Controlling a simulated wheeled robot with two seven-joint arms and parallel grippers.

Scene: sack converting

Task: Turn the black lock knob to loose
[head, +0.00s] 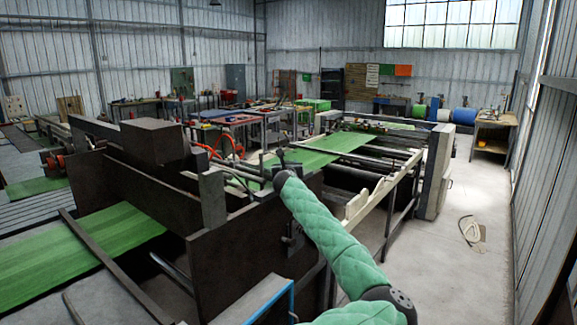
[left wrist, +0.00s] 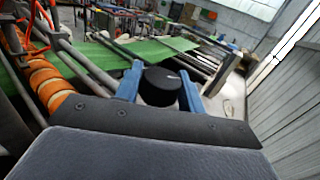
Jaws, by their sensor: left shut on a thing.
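The black lock knob (left wrist: 162,86) is a round black cylinder with a faint light mark near its top edge. In the left wrist view it sits between the two blue fingers of my left gripper (left wrist: 160,92), one finger on each side. The gripper is shut on it. In the head view my left arm, in a green quilted sleeve, reaches up to the near side of the sack machine (head: 232,255), and the gripper (head: 279,160) is small and dark there. The knob cannot be made out in the head view. My right gripper is in neither view.
Green sack web (head: 335,143) runs over the machine's rails behind the gripper. An orange-wrapped roller (left wrist: 45,75) and grey bars lie left of the fingers in the left wrist view. Open concrete floor (head: 470,250) lies to the right, before the corrugated wall.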

